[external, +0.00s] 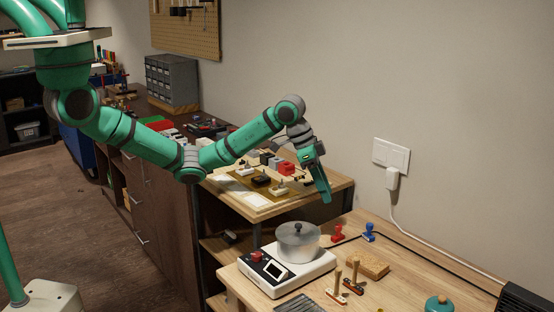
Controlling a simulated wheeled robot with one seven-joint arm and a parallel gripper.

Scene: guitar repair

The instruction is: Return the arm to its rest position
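My green arm reaches in from the upper left of the external view, with its elbow low and its wrist raised. My gripper (324,193) hangs tilted downward in the air, above and behind the pot (299,240) on the white device. It appears apart from every object. The fingers are seen edge-on and overlap, so I cannot tell whether they are open or shut. No held object is visible.
The front bench (392,284) bears the pot, a white device (283,273), stamps (338,233) and a brown block (366,264). A smaller raised table (334,184) with small parts lies behind. A wall socket (391,154) with a plug is at right. Open floor (45,198) is at left.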

